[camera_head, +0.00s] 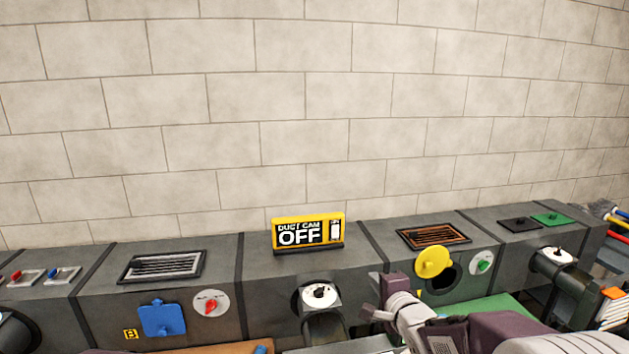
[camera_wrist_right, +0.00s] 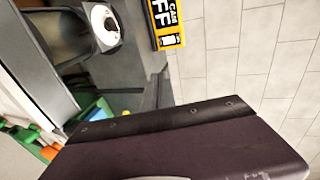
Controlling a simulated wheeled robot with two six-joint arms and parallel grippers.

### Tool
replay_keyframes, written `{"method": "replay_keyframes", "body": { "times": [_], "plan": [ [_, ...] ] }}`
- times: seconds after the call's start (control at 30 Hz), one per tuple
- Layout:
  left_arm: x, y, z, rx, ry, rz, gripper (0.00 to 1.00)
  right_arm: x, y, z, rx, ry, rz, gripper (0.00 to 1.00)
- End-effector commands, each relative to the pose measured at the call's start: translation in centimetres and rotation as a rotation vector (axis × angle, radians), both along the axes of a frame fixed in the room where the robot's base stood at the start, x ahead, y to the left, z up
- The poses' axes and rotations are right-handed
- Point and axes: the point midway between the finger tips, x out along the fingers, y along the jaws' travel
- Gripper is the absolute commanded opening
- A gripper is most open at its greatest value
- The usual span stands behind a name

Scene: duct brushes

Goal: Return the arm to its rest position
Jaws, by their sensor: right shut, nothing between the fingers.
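My right arm comes in from the lower right in the head view. Its gripper (camera_head: 376,298) is shut and empty, in front of the grey duct, between the middle white dial and the yellow round cover. In the right wrist view a dark purple part of my own arm or gripper fills the bottom, and the fingertips cannot be made out. My left gripper is not in view.
A grey duct (camera_head: 262,265) runs along the block wall, with a yellow "DUST CAM OFF" sign (camera_head: 308,233) on top. A yellow round cover (camera_head: 433,262) hangs by a dark round opening. A blue cover (camera_head: 162,318) is at left. Brushes (camera_head: 610,212) stand far right.

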Motion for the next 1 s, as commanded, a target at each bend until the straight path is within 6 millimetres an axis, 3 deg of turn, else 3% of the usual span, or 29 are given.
{"method": "replay_keyframes", "body": {
  "times": [0.17,0.37,0.47,0.6,0.73,0.83,1.0],
  "plan": [
    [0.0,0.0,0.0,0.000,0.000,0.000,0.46,-3.0,-1.2,-3.9,-0.166,0.149,0.009,0.00],
    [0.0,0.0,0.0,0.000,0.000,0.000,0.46,-8.4,-2.6,-9.3,-0.432,0.377,0.118,0.00],
    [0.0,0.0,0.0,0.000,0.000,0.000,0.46,-12.3,-3.1,-12.4,-0.588,0.518,0.242,0.00],
    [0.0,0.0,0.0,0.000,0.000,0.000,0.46,-19.9,-3.4,-16.6,-0.815,0.737,0.564,0.00],
    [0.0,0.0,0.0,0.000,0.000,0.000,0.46,-25.5,-3.2,-18.5,-0.953,0.839,0.906,0.00],
    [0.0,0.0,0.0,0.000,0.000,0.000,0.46,-26.8,-3.1,-18.7,-1.018,0.834,1.057,0.00],
    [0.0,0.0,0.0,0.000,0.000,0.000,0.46,-26.9,-3.1,-18.7,-1.054,0.813,1.106,0.00]
  ]
}}
